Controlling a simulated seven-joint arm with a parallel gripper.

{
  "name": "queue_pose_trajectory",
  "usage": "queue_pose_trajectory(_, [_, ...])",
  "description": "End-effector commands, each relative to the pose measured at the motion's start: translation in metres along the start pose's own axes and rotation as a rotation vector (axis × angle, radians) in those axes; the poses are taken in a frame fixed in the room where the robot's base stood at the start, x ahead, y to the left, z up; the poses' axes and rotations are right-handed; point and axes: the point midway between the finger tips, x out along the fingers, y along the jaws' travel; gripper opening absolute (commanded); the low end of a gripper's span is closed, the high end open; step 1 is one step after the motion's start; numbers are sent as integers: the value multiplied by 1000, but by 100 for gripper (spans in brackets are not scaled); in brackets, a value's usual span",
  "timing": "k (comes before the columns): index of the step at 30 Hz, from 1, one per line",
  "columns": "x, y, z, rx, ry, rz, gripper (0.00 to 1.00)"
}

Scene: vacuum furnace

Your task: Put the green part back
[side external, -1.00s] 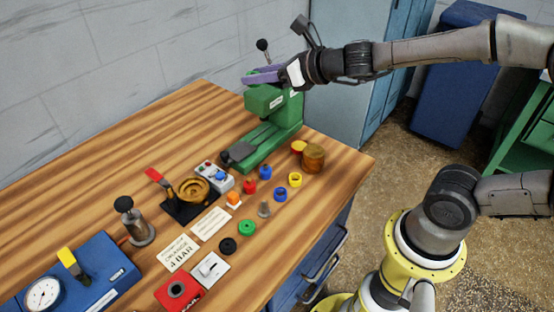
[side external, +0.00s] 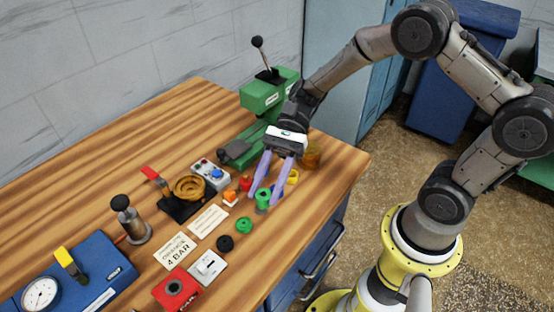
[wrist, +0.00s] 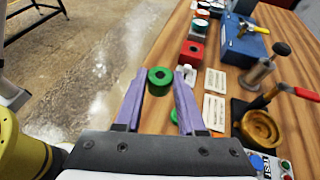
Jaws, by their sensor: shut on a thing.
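My gripper (side external: 264,199) points down over the front right of the bench, its two purple fingers shut on a green part (side external: 263,194). In the wrist view the held green part (wrist: 160,78) is a ring with a dark centre hole, between the fingertips. A second green ring (side external: 244,225) lies on the bench to the lower left of the gripper. It shows partly in the wrist view, behind the fingers.
A black ring (side external: 225,243) and a white switch plate (side external: 207,266) lie in front. A green press (side external: 267,92) with a raised lever is at the back.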

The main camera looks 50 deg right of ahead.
Motion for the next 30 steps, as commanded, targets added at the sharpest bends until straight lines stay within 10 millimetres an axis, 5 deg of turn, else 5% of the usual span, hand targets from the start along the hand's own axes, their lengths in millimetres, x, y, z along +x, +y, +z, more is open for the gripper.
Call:
queue_pose_trajectory(9, [20,53,-32,-229,-5,572,0])
queue_pose_trajectory(16, [16,104,-62,-465,-3,1144,0])
queue_pose_trajectory(23, [-14,146,-88,-708,-4,1731,0])
queue_pose_trajectory(30, [-67,167,-105,-962,-3,2337,0])
